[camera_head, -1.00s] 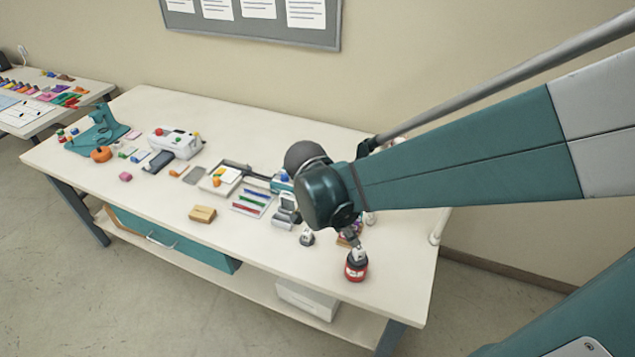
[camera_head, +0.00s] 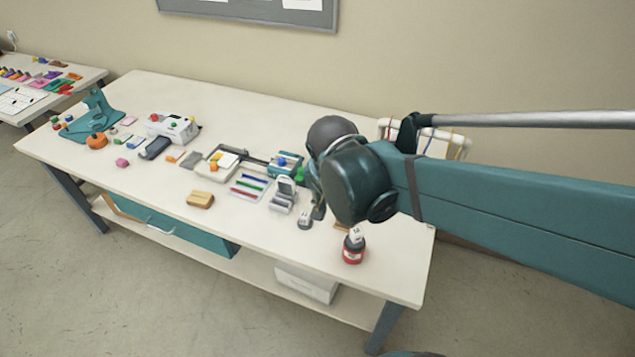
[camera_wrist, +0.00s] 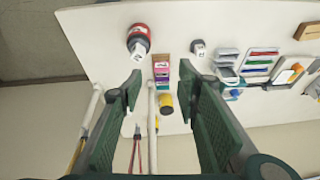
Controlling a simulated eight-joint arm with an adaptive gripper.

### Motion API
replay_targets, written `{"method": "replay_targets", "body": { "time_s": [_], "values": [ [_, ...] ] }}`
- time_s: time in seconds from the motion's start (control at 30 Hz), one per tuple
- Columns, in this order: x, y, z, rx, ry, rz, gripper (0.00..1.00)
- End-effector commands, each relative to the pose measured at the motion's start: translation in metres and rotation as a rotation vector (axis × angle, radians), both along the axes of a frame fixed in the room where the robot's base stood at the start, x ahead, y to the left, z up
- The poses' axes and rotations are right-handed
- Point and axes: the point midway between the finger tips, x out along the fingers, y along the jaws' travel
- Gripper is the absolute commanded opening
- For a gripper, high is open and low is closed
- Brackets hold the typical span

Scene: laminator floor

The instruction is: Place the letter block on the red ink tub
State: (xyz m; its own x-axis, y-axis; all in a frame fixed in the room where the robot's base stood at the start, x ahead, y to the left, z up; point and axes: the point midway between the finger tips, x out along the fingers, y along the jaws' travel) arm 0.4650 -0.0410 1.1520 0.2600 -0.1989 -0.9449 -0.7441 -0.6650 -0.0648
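The red ink tub (camera_head: 353,254) stands near the front right of the table. The letter block (camera_head: 355,236), small and pale with a dark mark, rests on top of the tub's dark lid. In the wrist view the tub (camera_wrist: 137,31) is at the top left, with the block (camera_wrist: 138,50) on it. My gripper (camera_wrist: 160,82) is open, with nothing between its fingers, and is apart from the block. In the head view my wrist and arm hide much of the gripper.
A small grey piece with a pale top (camera_wrist: 198,47) stands near the tub. A box of coloured cards (camera_wrist: 161,70) and a yellow item (camera_wrist: 166,103) are close by. A pen tray (camera_head: 249,186) lies left. A white rail (camera_wrist: 152,130) runs along the table edge.

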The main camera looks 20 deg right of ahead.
Motion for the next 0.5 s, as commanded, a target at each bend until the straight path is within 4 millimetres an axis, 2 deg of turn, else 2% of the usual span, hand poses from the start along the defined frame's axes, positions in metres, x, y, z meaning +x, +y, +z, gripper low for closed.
{"method": "replay_targets", "body": {
  "time_s": [0.5],
  "values": [
    [-0.017, 0.027, 0.047, -0.068, -0.139, 0.528, 0.33]
  ]
}}
